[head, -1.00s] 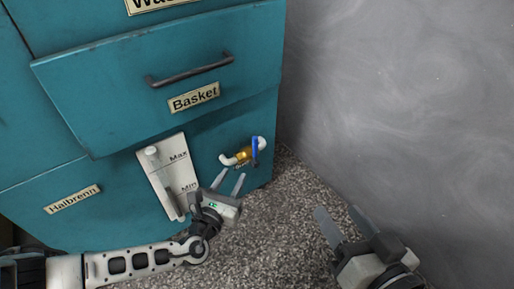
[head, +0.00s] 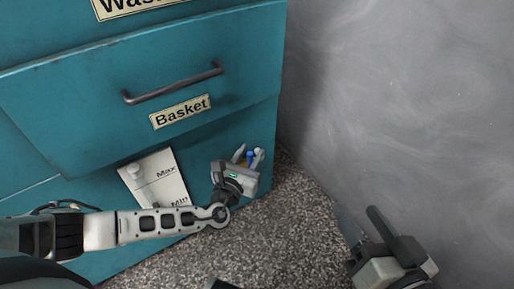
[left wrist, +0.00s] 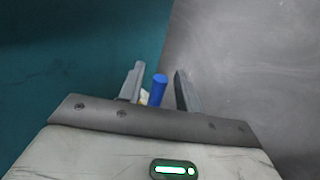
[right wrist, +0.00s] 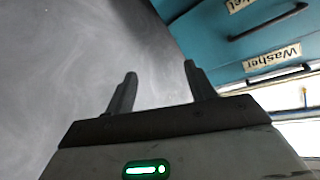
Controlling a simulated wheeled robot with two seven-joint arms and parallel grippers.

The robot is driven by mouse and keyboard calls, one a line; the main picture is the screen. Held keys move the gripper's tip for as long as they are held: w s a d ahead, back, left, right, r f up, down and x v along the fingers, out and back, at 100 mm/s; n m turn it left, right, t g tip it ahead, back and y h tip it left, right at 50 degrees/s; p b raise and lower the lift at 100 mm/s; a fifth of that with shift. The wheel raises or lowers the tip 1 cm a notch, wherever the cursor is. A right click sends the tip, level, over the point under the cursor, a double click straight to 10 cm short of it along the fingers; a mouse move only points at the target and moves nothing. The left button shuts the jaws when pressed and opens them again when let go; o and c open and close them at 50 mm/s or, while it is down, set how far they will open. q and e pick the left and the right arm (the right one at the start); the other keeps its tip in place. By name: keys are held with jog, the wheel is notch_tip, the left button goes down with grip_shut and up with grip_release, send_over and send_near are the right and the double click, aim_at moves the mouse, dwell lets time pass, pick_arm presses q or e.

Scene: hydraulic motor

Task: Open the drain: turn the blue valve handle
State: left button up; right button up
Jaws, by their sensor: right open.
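The blue valve handle (head: 250,157) is at the lower right of the teal cabinet in the head view, mostly hidden by my left gripper (head: 249,155). In the left wrist view the blue handle (left wrist: 158,89) stands between the two fingers of my left gripper (left wrist: 157,88), with gaps on both sides. The left gripper is open around it. The pipe and brass part of the valve are mostly hidden. My right gripper (head: 357,217) is open and empty, low at the right of the head view, away from the valve. It also shows open in the right wrist view (right wrist: 160,85).
The teal cabinet has a Basket drawer (head: 120,120) with a dark bar handle (head: 172,83) above the valve. A white Max/Min gauge plate (head: 155,180) is left of the valve. A grey wall (head: 410,100) stands at the right. Speckled floor (head: 270,235) is free between my grippers.

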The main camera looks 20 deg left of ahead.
pick_arm(q)
jog(key=shift+w, duration=0.25)
